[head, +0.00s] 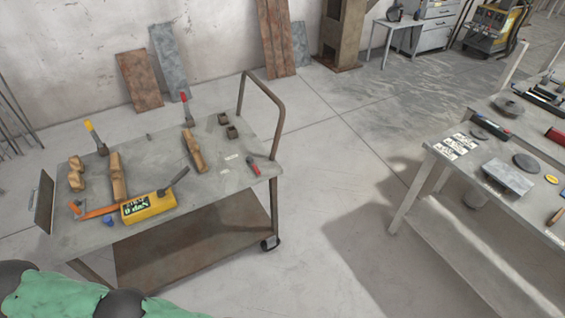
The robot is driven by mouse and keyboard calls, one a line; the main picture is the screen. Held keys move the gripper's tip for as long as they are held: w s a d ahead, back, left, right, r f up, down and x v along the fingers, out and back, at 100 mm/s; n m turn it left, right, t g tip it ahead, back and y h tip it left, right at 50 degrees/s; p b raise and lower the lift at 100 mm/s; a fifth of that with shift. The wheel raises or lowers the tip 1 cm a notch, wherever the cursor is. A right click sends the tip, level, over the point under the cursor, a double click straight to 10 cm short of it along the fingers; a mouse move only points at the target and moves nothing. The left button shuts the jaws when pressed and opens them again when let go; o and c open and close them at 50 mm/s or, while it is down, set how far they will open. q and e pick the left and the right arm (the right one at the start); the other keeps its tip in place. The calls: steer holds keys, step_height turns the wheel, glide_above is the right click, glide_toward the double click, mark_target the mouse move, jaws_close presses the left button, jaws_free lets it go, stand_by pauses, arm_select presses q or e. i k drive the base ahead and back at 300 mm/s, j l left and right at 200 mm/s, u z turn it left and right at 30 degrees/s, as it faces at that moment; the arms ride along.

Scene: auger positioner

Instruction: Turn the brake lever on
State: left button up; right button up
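A yellow box (150,207) with a dark label lies near the front edge of a grey wheeled cart (210,182). A dark lever (176,179) rises from it, tilted up to the right. At the cart's back stand a yellow-handled lever (92,131) and a red-handled lever (187,108), both roughly upright. I cannot tell which lever is the brake lever. A dark caster (270,243) shows under the cart's right front corner. Green and black parts of my arm show at the bottom left, short of the cart. Neither gripper is in view.
The cart top also holds wooden pieces (118,178), an orange tool (100,211) and a small red-ended tool (253,166). A brown handle frame (262,110) stands at its right end. A cluttered workbench (440,178) is at right. Bare floor (330,180) lies between.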

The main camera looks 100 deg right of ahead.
mark_target(249, 159)
steer(key=z, duration=3.25)
